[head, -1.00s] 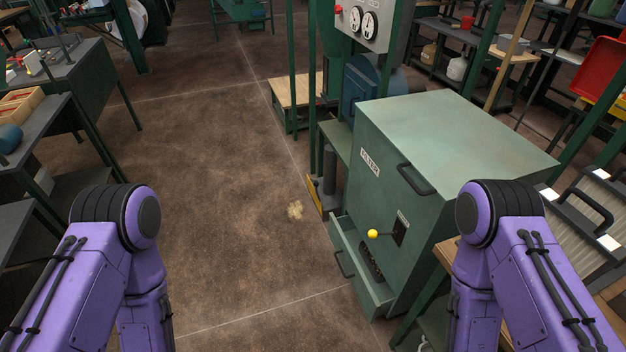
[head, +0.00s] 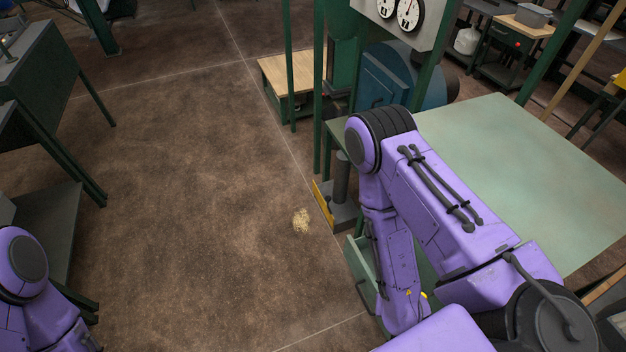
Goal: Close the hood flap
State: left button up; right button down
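I cannot make out a hood flap in the head view. A green cabinet (head: 540,160) stands at the right, its top bare and much of its front hidden behind my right arm. A drawer (head: 362,272) low on its front is pulled out, and a bit of a yellow knob (head: 424,296) shows beside my arm. My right arm crosses in front of the cabinet with its forearm pointing down. My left arm shows only at the lower left corner. Neither gripper is in view.
A blue machine housing (head: 385,82) and gauges (head: 408,12) on green posts stand behind the cabinet. A low wooden-topped platform (head: 290,72) is at the back. A dark bench (head: 45,90) lines the left.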

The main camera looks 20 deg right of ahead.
aim_at(325, 206)
jog(key=z, duration=0.3)
jog(key=i, duration=1.15)
jog(key=z, duration=0.45)
